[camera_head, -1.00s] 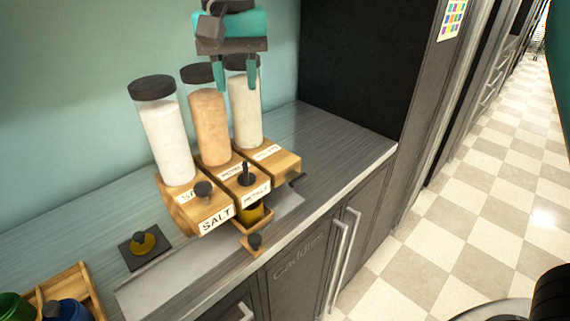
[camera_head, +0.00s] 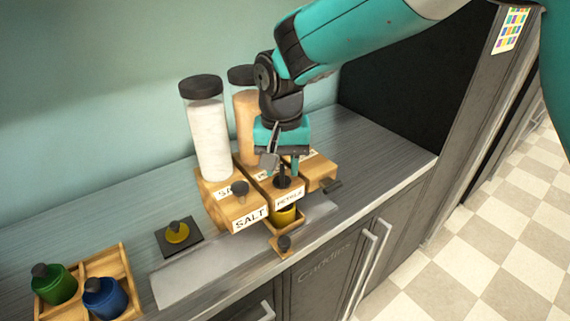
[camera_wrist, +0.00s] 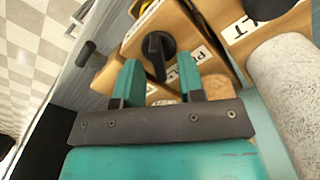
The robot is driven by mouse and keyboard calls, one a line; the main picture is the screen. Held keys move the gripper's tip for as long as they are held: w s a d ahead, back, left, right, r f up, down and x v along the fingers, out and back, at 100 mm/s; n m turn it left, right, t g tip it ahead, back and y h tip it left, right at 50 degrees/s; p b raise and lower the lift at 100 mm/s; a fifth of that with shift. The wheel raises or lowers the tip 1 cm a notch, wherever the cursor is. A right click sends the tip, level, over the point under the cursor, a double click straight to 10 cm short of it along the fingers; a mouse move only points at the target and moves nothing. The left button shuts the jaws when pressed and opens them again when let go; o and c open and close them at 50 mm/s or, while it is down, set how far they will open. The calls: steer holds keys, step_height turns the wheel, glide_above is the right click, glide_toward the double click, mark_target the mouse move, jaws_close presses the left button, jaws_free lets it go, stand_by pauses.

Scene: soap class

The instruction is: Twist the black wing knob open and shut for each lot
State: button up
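In the head view my gripper (camera_head: 283,150) hangs low over the knob; contact cannot be told. A yellow pot (camera_head: 285,215) sits under the PETALS outlet on a small wooden holder (camera_head: 281,243). The SALT dispenser (camera_head: 228,209) with its own dark knob (camera_head: 240,188) stands at left.
A tall white-filled jar (camera_head: 210,140) rises behind SALT, close to my arm. An orange-filled jar (camera_head: 244,130) is partly hidden by the arm. A yellow-topped pot (camera_head: 177,233) sits on a dark pad; a wooden tray (camera_head: 123,265) holds green and blue pots.

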steer(key=shift+f, duration=0.55)
steer(key=shift+d, duration=0.1)
jaws_close()
steer(key=n, duration=0.3)
steer(key=shift+r+p, duration=0.1)
steer(key=shift+p, duration=0.3)
steer(key=n, duration=0.3)
steer(key=shift+n, duration=0.3)
steer(key=n, duration=0.1)
steer(key=n+p, duration=0.1)
steer(key=n, duration=0.1)
steer(key=shift+a+n, duration=0.2)
steer(key=shift+n, duration=1.9)
